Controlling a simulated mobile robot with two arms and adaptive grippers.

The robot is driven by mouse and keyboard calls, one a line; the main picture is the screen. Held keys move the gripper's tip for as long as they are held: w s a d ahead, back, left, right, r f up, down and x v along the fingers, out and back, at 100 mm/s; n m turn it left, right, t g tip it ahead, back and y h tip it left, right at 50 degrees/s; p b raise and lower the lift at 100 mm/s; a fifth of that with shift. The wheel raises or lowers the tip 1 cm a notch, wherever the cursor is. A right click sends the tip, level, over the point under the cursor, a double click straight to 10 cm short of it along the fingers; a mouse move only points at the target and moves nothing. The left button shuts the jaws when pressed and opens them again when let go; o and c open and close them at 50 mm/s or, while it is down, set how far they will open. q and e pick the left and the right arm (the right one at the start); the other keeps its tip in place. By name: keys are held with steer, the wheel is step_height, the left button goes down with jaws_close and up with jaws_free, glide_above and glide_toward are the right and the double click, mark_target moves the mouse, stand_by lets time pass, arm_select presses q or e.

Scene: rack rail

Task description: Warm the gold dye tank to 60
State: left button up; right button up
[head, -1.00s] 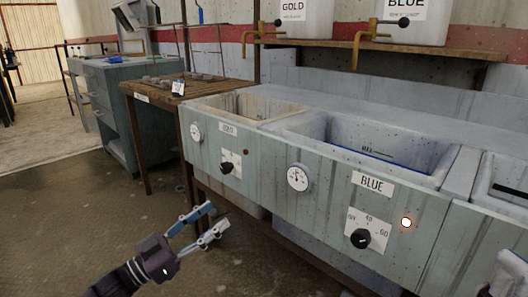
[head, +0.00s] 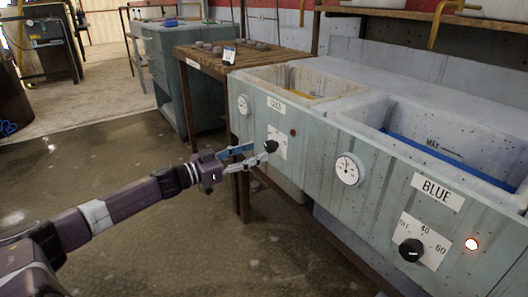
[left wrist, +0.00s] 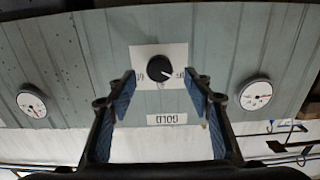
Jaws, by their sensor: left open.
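The gold tank (head: 318,98) has a pale basin with yellow dye and a GOLD label (head: 277,106) on its front. Its black knob (head: 271,146) sits on a white dial plate and shows upside down in the left wrist view (left wrist: 159,67). The knob's white mark appears to point toward the OFF side. The tank's small lamp (head: 293,132) is dark red and looks unlit. My left gripper (head: 259,152) is open in front of the knob, with its fingers on either side of it in the left wrist view (left wrist: 159,80). Contact is not visible. My right gripper is out of view.
The blue tank (head: 375,112) adjoins on the right, with a knob (head: 411,250), a lit lamp (head: 472,243) and a gauge (head: 348,169). The gold gauge (head: 243,104) is left of the knob. A wooden table (head: 205,60) stands beyond. The floor at left is clear.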

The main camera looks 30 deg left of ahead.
mark_target(267, 148)
arm_select(q)
steer(key=shift+b+x, duration=0.3)
steer(key=shift+x, duration=1.15)
steer(key=shift+w+d, duration=0.25)
steer(key=shift+w, duration=0.3)
steer(key=shift+c, duration=0.2)
steer(key=c, duration=1.1)
